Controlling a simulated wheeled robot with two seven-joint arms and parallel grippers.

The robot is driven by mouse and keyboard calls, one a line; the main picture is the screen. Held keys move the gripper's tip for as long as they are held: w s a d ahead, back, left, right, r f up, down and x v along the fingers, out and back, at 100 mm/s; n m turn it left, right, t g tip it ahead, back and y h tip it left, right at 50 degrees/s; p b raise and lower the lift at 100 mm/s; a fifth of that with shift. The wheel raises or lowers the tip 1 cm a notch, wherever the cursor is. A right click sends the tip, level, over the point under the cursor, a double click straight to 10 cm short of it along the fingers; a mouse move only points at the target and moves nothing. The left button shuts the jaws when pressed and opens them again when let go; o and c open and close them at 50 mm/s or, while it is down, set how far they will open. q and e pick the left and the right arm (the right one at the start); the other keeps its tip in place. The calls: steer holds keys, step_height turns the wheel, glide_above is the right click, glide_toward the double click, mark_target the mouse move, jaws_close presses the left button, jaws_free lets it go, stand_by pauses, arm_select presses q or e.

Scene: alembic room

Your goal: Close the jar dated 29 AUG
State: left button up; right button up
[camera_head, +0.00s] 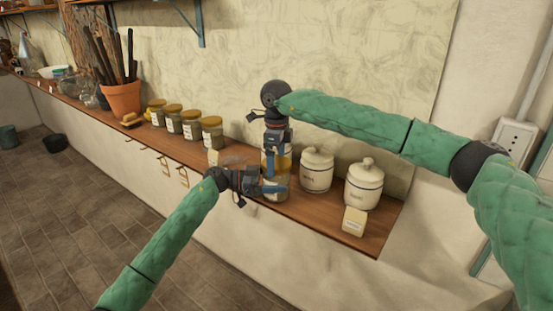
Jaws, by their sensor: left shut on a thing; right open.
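A glass jar (276,193) stands on the wooden shelf, left of two white lidded canisters. A yellowish band, which looks like a lid (285,160), shows at its top. I cannot tell how it sits, and no date on this jar is readable. My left gripper (272,188) is shut on the jar's side, low down. My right gripper (276,158) points down from above at the lid, its fingers open around or just beside it. Several similar jars with gold lids stand farther left, including the nearest one (212,133); their labels are too small to read.
The wooden shelf (312,216) is narrow with an open front edge. Right of the jar stand white canisters (317,170) (364,184) and a small cream block (354,222). A terracotta pot (122,98) with dark sticks stands farther left. The wall is close behind.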

step_height(320, 180, up, 12)
steer(key=shift+f, duration=0.15)
stand_by(0.3)
arm_select(q)
steer(key=o, duration=1.9)
arm_select(e)
steer(key=shift+w, duration=0.1)
arm_select(q)
steer(key=a+b, duration=0.2)
steer(key=a, duration=0.4)
steer(key=shift+a+f+b, duration=0.2)
steer(key=shift+b, duration=0.15)
steer(key=shift+a+r, duration=0.1)
steer(key=shift+a, duration=0.6)
arm_select(e)
step_height(320, 180, down, 3)
steer(key=shift+f, duration=0.1)
arm_select(q)
steer(key=shift+a, duration=0.15)
arm_select(e)
steer(key=shift+a, duration=0.1)
